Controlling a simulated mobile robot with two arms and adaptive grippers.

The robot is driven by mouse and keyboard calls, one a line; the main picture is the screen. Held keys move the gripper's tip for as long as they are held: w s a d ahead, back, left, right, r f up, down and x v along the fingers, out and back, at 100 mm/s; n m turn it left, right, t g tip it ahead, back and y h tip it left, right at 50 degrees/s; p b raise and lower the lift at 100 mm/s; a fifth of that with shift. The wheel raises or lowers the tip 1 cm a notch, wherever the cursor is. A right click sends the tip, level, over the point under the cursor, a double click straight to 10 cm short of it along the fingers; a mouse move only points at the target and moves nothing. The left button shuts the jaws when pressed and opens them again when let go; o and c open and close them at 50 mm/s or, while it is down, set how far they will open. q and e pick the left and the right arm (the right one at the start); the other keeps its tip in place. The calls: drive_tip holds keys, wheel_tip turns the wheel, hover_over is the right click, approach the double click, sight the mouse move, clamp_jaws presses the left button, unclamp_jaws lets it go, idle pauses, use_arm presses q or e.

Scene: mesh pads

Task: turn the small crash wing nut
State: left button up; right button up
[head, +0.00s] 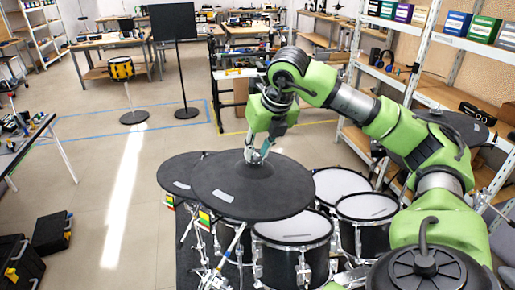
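A dark round mesh cymbal pad (225,193) is mounted on a stand at the front of the drum kit. A second dark cymbal pad (176,176) sits partly behind it to the left. I cannot tell from looks which one is the small crash. My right gripper (257,157) points down at the centre of the front pad, with its fingertips around or beside the post top there. The wing nut is too small and too covered by the fingers to make out. Whether the fingers are closed on it cannot be seen. My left gripper is out of view.
White-headed drums (290,226) stand below and right of the pads. Another dark pad (462,127) is partly behind my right arm. Shelves (440,95) line the right side. The floor at left is mostly open.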

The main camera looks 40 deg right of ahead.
clamp_jaws()
